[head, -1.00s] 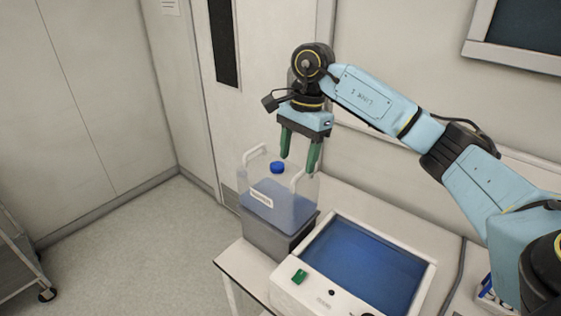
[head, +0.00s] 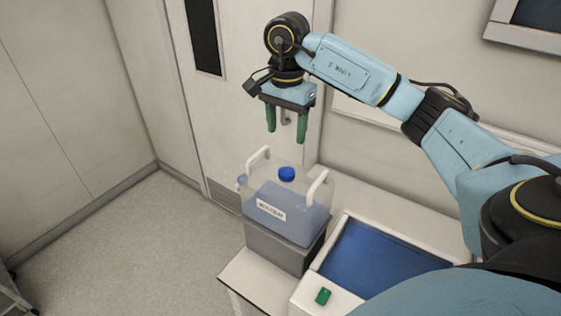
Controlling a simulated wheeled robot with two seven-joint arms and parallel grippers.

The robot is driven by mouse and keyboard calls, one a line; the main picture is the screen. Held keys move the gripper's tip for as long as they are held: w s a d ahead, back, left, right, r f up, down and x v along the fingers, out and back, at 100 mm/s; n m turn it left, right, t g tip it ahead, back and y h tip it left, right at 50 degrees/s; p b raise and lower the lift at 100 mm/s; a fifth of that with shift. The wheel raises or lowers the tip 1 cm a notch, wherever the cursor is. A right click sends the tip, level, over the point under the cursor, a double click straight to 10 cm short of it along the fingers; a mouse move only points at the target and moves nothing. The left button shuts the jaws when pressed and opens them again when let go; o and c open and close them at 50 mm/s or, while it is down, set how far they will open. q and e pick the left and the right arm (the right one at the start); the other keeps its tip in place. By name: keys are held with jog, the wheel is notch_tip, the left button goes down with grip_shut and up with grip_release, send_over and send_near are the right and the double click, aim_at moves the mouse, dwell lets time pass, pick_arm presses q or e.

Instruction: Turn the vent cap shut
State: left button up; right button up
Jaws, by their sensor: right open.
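A translucent carboy (head: 300,205) with two white handles, a white label and bluish liquid inside stands upright on a grey block (head: 275,246). A round blue cap (head: 287,174) sits on top of it, between the handles. A smaller bluish piece (head: 242,181) shows at its left side; I cannot tell which of the two is the vent cap. My right gripper (head: 286,142) is open and empty, with its green fingers pointing down. It appears above the blue cap, apart from it. My left gripper is not in view.
A white device with a blue panel (head: 375,258) and a green switch (head: 323,296) stands right of the block on the white bench (head: 250,280). A wall and door are behind. Open floor (head: 130,250) lies at the left.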

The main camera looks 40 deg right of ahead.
send_over(287, 171)
jog(key=f, duration=0.2)
jog(key=f+p, duration=0.1)
jog(key=f, duration=0.2)
jog(key=shift+s+f, duration=0.2)
jog(key=shift+f, duration=0.1)
notch_tip(287, 171, down, 4)
jog(key=shift+w+f+p, duration=0.1)
jog(key=shift+w+p, duration=0.05)
jog(key=shift+p, duration=0.15)
jog(key=shift+f, duration=0.8)
jog(key=shift+c, duration=1.3)
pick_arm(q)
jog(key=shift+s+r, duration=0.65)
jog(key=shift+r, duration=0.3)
pick_arm(e)
jog(key=c, duration=0.7)
